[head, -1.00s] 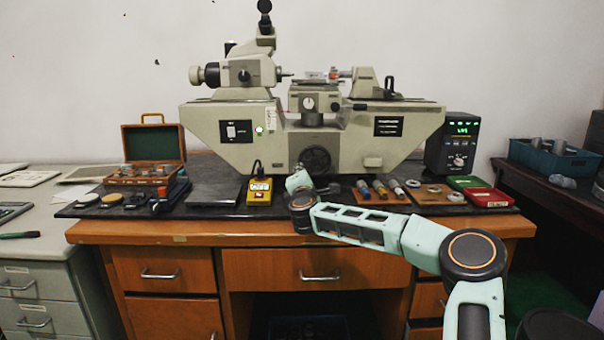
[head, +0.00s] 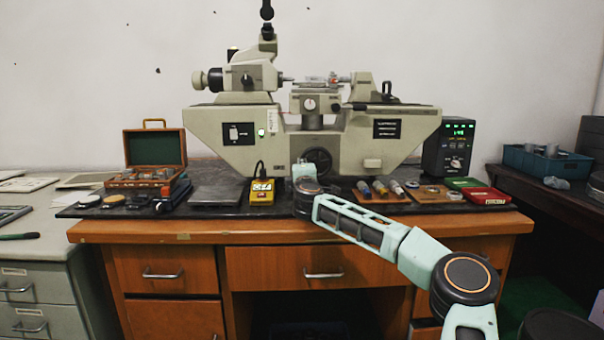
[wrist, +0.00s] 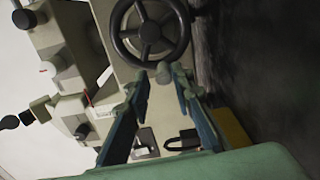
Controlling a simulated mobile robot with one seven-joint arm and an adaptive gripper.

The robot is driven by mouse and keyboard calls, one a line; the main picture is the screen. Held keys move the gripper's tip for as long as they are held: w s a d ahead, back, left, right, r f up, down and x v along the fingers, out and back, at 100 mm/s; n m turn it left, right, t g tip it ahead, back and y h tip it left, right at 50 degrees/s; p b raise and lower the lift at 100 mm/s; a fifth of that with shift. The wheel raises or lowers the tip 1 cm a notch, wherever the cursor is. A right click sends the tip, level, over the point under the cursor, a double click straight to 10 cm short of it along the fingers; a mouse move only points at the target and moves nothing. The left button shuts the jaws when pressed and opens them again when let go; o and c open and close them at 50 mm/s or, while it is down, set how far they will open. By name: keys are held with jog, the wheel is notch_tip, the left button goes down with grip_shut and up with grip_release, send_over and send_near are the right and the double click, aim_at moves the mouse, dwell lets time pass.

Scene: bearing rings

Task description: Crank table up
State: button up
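The black handwheel (head: 317,160) sits low on the front of the pale measuring machine (head: 225,128). In the wrist view the handwheel (wrist: 150,30) shows its rim and spokes, with a small round grey knob (wrist: 163,73) below it. My gripper (wrist: 160,76) is open, its two fingertips on either side of the knob with the knob in the gap; I cannot tell whether they touch it. In the head view my wrist hides the fingers in front of the wheel. The machine's small table (head: 312,91) stands above the wheel, at the middle.
A yellow control box (head: 262,191) stands left of my wrist. Wooden blocks with plug gauges (head: 381,192) and a red tray (head: 487,196) lie to the right. A black readout box (head: 448,147) with green digits stands at the back right. A wooden case (head: 154,150) is open at left.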

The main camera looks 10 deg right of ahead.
jog(key=s+a, duration=0.1)
jog(key=s, duration=0.7)
jog(key=shift+b, duration=0.3)
jog(key=shift+a, duration=0.2)
